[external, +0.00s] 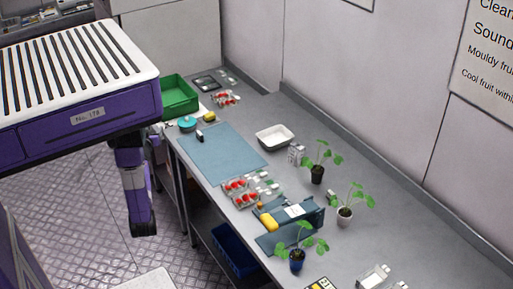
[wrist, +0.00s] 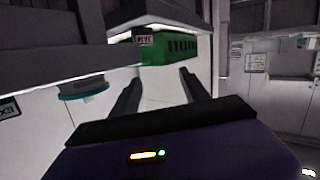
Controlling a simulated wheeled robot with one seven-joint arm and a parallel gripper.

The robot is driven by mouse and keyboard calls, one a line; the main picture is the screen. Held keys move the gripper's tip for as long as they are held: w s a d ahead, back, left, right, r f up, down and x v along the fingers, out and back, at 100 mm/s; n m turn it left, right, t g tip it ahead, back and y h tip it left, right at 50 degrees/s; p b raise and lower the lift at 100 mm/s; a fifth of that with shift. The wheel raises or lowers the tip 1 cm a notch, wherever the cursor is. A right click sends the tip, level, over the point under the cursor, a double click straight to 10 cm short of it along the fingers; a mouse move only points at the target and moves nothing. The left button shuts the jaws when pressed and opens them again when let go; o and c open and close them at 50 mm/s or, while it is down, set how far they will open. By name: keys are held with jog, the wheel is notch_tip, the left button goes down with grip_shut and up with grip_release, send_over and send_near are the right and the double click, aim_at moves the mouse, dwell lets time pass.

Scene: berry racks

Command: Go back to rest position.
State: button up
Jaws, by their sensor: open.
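My gripper (wrist: 158,82) shows in the wrist view with its two dark fingers spread apart and nothing between them. In the external view, my purple and white arm hangs down left of the bench (external: 345,245), clear of its top. The gripper's fingers cannot be made out there. A green crate (external: 180,97) stands at the bench's far left end. A green crate (wrist: 170,46) also shows beyond the fingers in the wrist view.
A blue-grey mat (external: 220,152), berry punnets (external: 250,188), a white tray (external: 275,138), potted plants (external: 318,172) and a teal round item (external: 187,123) are on the bench. A blue crate (external: 235,250) sits below. The floor (external: 90,190) beside the bench is open.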

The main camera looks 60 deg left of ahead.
jog(key=w+d, duration=0.1)
jog(key=d, duration=0.3)
jog(key=w+d+m+t, duration=0.1)
jog(key=d, duration=0.4)
jog(key=w+d+t, duration=0.1)
jog(key=d, duration=0.3)
jog(key=shift+w+d+r+m, duration=0.15)
jog(key=shift+d+r+m, duration=0.1)
jog(key=shift+d+m, duration=0.1)
jog(key=s+d+r+m+t+h, duration=0.2)
jog(key=d+m+t+h, duration=0.15)
jog(key=d, duration=0.95)
jog(key=s+d+r+m+t+h, duration=0.2)
jog(key=d+m+h, duration=0.25)
jog(key=d, duration=0.75)
jog(key=s+d+f+m+g+h, duration=0.2)
jog(key=s+d+m+h, duration=0.1)
jog(key=s+d+h, duration=0.25)
notch_tip(320, 180, down, 15)
jog(key=d+b, duration=0.1)
jog(key=b, duration=1.4)
jog(key=shift+w, duration=0.35)
jog(key=shift+r+t+y, duration=0.1)
jog(key=shift+t+y, duration=0.15)
dwell(0.6)
